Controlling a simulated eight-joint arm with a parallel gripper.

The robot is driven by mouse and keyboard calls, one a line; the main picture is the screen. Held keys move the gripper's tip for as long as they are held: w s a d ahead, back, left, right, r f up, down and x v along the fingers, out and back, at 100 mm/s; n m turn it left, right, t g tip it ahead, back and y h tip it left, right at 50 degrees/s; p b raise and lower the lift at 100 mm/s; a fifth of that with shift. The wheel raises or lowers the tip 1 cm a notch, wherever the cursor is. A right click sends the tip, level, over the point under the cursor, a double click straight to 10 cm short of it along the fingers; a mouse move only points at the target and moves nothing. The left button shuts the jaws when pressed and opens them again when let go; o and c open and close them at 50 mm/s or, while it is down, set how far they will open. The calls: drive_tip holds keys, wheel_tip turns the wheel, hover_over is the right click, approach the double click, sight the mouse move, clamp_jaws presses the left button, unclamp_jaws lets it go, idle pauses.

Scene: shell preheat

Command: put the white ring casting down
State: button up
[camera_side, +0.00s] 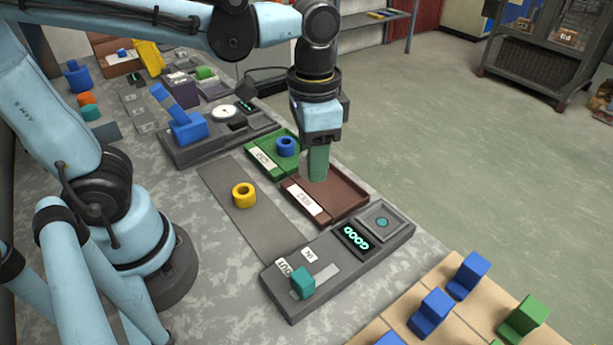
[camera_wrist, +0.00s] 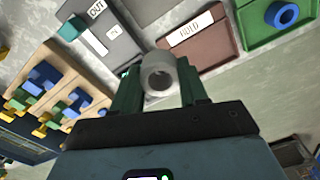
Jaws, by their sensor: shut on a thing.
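My gripper (camera_side: 318,178) is shut on the white ring casting (camera_wrist: 159,77), which shows pale grey between the green fingers in the wrist view. The fingers hide the casting in the side view. There, the fingertips appear over the brown tray (camera_side: 350,183), labelled HOLD; I cannot tell their height above it. The brown tray looks empty where visible and also shows in the wrist view (camera_wrist: 211,53). A green tray (camera_side: 263,148) next to it holds a blue ring (camera_side: 286,146). A yellow ring (camera_side: 244,195) sits on a grey strip.
A grey tester (camera_side: 282,291) stands in front of the brown tray, with a lit GOOD display (camera_side: 357,238), a square nest (camera_side: 386,221) and a teal slider block (camera_side: 303,283). A gauge unit with a blue lever (camera_side: 187,125) stands behind. A wooden rack (camera_side: 395,312) holds coloured blocks.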

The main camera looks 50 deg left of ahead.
drive_tip(key=d, duration=1.5)
hover_over(382, 222)
wheel_tip(382, 222, down, 6)
drive_tip(key=shift+f, duration=2.15)
drive_tip(key=shift+f, duration=0.2)
